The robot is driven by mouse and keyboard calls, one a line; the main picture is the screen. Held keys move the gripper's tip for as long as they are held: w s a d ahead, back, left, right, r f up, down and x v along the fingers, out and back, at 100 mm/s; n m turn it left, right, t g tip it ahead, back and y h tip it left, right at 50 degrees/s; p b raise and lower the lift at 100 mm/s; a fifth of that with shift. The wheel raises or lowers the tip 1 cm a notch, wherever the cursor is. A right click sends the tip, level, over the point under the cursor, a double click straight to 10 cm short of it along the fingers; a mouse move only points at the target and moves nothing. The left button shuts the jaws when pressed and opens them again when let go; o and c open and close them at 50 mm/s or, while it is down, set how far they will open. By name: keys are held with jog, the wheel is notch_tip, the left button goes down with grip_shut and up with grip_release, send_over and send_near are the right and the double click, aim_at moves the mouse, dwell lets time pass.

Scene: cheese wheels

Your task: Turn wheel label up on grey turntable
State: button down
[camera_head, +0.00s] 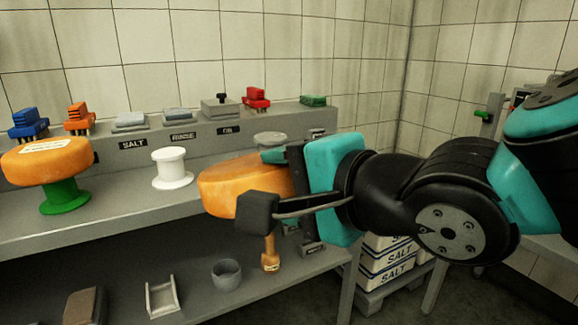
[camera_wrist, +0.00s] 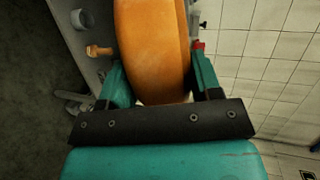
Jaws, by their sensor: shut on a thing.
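My gripper (camera_head: 265,183) is shut on an orange cheese wheel (camera_head: 228,184), with one finger above it and one below. The wheel is slightly tilted in the head view, and no label shows on its visible faces. The held wheel also fills the top middle of the wrist view (camera_wrist: 150,50), between both fingers (camera_wrist: 158,80). A grey round top, likely the grey turntable (camera_head: 270,137), shows just behind the wheel; its lower part is hidden. I cannot tell whether the wheel touches it.
Another orange wheel (camera_head: 45,160), white label up, sits on a green turntable (camera_head: 65,197) at left. A white turntable (camera_head: 172,170) stands empty. Brushes and blocks line the back ledge (camera_head: 200,138). A grey ring (camera_head: 226,274) and white cradle (camera_head: 161,298) occupy the lower shelf. Salt bags (camera_head: 388,265) stand right.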

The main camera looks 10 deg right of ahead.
jog(key=shift+w+a+r+g+h+p, duration=0.1)
jog(key=shift+r+g+h+p, duration=0.35)
jog(key=shift+p, duration=1.45)
jog(key=shift+w+a+r+g+h+p, duration=0.1)
jog(key=shift+r+g+h+p, duration=0.35)
jog(key=shift+p, duration=1.45)
jog(key=g+p, duration=0.1)
jog(key=p, duration=0.2)
jog(key=r+h+p, duration=0.1)
jog(key=p, duration=0.3)
jog(key=shift+w+a+g+p, duration=0.2)
jog(key=shift+w+g+p, duration=0.1)
jog(key=shift+g, duration=0.1)
